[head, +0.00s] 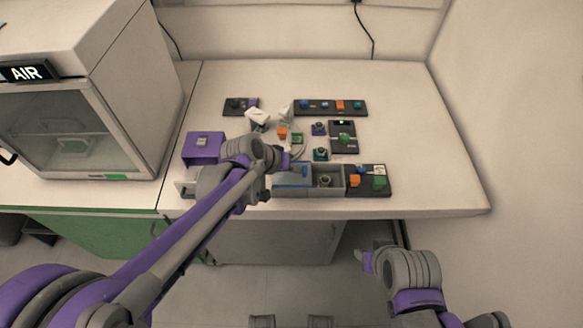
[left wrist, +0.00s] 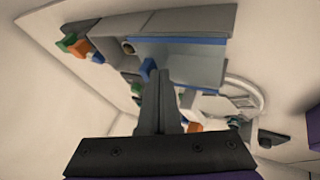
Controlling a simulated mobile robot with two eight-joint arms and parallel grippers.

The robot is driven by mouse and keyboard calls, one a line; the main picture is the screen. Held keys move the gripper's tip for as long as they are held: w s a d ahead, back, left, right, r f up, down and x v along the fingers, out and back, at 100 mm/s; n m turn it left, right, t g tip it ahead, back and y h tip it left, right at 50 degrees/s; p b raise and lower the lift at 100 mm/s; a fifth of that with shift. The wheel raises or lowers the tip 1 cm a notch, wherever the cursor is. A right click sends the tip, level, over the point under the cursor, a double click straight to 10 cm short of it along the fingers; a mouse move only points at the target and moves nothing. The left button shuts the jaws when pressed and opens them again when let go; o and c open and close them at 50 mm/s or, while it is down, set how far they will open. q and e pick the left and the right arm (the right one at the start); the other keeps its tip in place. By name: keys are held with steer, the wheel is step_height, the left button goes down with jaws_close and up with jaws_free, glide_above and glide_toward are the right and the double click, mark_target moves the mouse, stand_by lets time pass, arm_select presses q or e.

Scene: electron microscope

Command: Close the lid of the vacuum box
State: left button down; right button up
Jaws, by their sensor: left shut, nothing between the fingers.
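The vacuum box (head: 308,191) is a grey box at the front of the bench. Its right part is open and a small round part shows inside. A blue-edged panel, apparently the lid (head: 291,178), is over its left part. In the left wrist view the box (left wrist: 205,18) is at the top, with the blue-edged panel (left wrist: 190,60) and a blue tab (left wrist: 147,68). My left gripper (head: 287,158) is shut and empty beside the panel; its fingertips (left wrist: 155,75) appear close to the blue tab, contact unclear. My right gripper (head: 367,262) is low, off the bench front; its fingers are unclear.
A dark tray (head: 368,190) with orange and green parts adjoins the box on the right. More trays (head: 330,106) and small parts stand behind. A purple box (head: 203,148) is to the left, and a glass-fronted AIR cabinet (head: 75,130) further left. The bench's right side is clear.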

arm_select(q)
steer(key=d, duration=0.9)
steer(key=shift+d, duration=0.55)
steer(key=shift+r, duration=0.1)
